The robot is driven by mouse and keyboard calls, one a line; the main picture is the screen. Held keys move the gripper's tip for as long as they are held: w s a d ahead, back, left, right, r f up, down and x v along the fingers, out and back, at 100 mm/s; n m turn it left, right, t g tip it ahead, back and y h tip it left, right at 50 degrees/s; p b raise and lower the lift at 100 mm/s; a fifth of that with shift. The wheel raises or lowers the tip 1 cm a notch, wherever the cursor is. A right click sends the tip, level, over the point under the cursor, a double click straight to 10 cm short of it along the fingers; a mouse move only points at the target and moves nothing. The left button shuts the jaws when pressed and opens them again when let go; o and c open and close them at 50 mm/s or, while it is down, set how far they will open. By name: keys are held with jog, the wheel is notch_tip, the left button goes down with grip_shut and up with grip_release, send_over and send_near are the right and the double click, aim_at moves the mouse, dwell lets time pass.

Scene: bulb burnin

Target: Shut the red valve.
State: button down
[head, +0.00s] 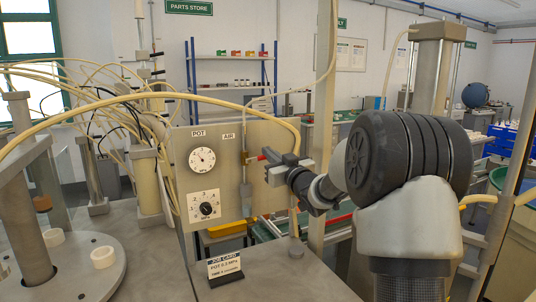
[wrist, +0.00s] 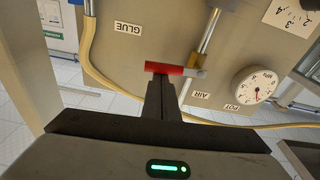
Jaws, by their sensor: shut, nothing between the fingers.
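The red valve handle (wrist: 163,68) sticks out sideways from a grey pivot, roughly across the metal pipe (wrist: 211,30) on the panel, near the AIR label. In the head view only a small part of the red handle (head: 261,157) shows beside my gripper (head: 270,162). My gripper is shut and empty, its fingers pointing at the panel. In the wrist view, which is upside down, the fingertips (wrist: 165,82) are right at the handle's edge and overlap it. I cannot tell whether they touch it.
The panel (head: 229,187) carries the POT gauge (head: 202,159) and a lower dial (head: 204,205). A job card (head: 225,266) reading POT 0.3 MPa stands on the grey bench. Yellow hoses (head: 220,101) loop around the panel. A post (head: 325,120) stands close behind my arm.

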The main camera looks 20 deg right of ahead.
jog(key=shift+d+f, duration=0.1)
jog(key=shift+f, duration=0.25)
dwell(0.5)
jog(key=shift+r, duration=0.1)
